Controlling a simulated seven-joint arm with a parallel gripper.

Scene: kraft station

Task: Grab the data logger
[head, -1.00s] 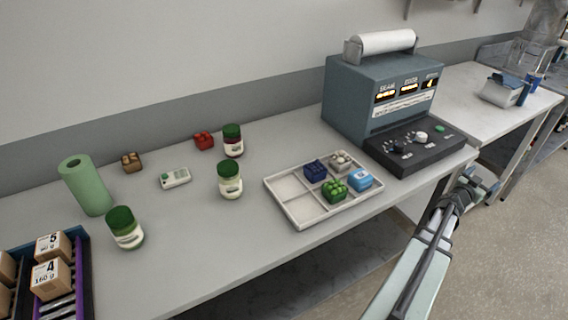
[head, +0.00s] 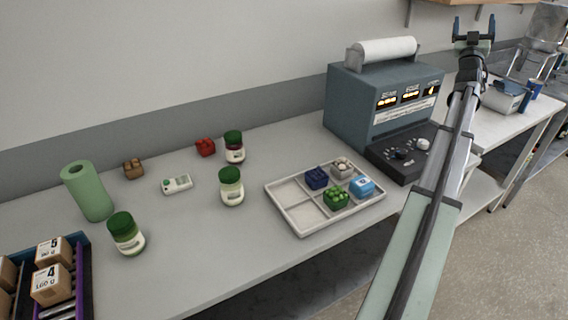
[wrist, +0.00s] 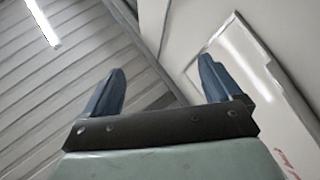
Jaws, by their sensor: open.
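The data logger is most likely the small white handheld device (head: 177,184) with a green button and a small display. It lies flat on the grey table, left of the middle in the head view, between a brown block and the jars. My gripper (head: 474,29) is raised high at the upper right of the head view, far from the device. Its two blue fingers are apart with nothing between them, as the wrist view (wrist: 160,90) also shows. The wrist view does not show the device.
Green-lidded jars (head: 231,187) stand right of the device, with a green roll (head: 87,191) to its left. A divided tray (head: 297,222) holds small coloured items. A large grey-blue machine (head: 350,105) stands at the back right. The table's front middle is clear.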

